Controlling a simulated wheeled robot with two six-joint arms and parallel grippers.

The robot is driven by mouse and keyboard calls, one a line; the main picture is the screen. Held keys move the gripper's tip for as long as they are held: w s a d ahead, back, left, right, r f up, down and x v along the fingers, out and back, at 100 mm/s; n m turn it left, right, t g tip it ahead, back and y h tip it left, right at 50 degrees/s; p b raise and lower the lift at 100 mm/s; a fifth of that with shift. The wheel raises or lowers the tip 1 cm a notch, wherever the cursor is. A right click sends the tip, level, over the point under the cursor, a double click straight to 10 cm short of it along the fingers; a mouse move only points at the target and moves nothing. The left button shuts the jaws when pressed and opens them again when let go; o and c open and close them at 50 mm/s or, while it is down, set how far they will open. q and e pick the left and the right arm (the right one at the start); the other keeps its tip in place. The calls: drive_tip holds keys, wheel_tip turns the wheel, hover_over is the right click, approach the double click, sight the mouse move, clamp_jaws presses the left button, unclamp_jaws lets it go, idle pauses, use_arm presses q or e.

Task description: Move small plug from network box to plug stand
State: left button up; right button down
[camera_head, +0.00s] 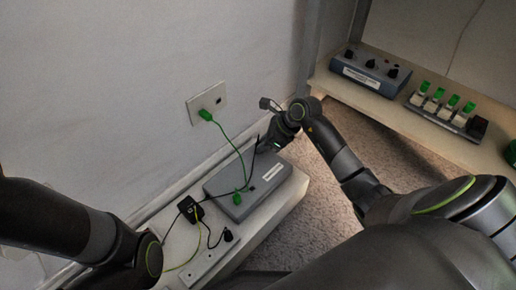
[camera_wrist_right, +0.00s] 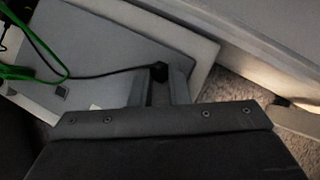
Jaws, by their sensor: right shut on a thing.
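The network box (camera_head: 222,180) is a flat grey box with a white label on a low white bench; it also shows in the wrist view (camera_wrist_right: 105,45). My right gripper (camera_head: 272,145) is over the far right end of the box. In the wrist view my right gripper (camera_wrist_right: 162,90) is shut on a small black plug (camera_wrist_right: 159,72) with a thin black cable. Whether the plug still touches the box is hard to tell. A grey rack with several green-topped white plugs (camera_head: 448,109), possibly the plug stand, is on the shelf at right. My left gripper is out of view.
A green cable runs from a wall socket (camera_head: 206,103) to a green plug (camera_head: 237,198) on the box. A black adapter (camera_head: 190,208) and a power strip (camera_head: 208,262) lie nearby. A blue-grey knob box (camera_head: 370,72) stands on the shelf. Carpet lies between bench and shelf.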

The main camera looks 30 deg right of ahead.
drive_tip(key=shift+r+p, duration=0.8)
drive_tip(key=shift+r, duration=0.1)
idle(0.9)
drive_tip(key=shift+r+p, duration=1.35)
drive_tip(key=shift+r, duration=0.3)
